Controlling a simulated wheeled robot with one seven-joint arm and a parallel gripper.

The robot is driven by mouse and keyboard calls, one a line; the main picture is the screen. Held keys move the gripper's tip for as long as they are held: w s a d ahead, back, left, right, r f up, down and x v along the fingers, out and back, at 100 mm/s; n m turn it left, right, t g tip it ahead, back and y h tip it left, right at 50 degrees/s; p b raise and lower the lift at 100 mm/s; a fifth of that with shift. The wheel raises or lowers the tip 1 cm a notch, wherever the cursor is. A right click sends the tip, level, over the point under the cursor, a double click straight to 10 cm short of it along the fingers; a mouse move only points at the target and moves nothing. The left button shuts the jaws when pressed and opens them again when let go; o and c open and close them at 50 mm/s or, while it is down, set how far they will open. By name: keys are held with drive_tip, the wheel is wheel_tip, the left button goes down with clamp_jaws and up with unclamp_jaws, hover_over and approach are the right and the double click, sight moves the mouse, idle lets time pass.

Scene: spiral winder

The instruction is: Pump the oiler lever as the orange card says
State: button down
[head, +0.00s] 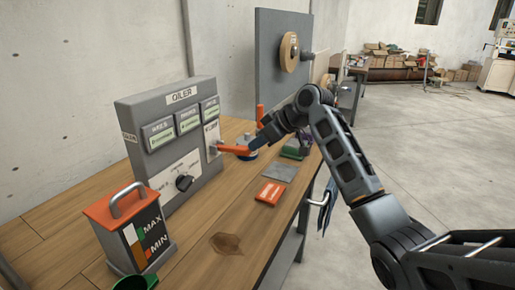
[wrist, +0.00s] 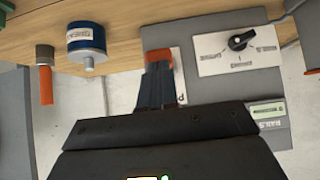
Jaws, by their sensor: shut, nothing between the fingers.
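The grey oiler box (head: 160,108) stands on the wooden bench with three small label windows and a black dial knob (head: 185,183). Its orange lever (head: 234,150) sticks out to the right from the box's side plate, roughly level. An orange card (head: 270,192) lies flat on the bench; its writing is too small to read. My gripper (head: 254,145) is shut and empty at the lever's outer end. In the wrist view the fingertips (wrist: 156,68) overlap the orange lever (wrist: 158,57); I cannot tell whether they touch it. The dial (wrist: 238,40) also shows there.
A tank with orange lid and MAX/MIN gauge (head: 128,238) stands front left. A grey plate (head: 278,172) lies behind the card. A blue can (wrist: 86,42) and an orange-handled tool (wrist: 46,80) are near the lever. An upright panel with a spool (head: 289,52) stands behind.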

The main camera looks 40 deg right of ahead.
drive_tip(key=v, duration=0.8)
drive_tip(key=shift+b, duration=0.35)
drive_tip(key=shift+w+a+r, duration=0.1)
idle(0.6)
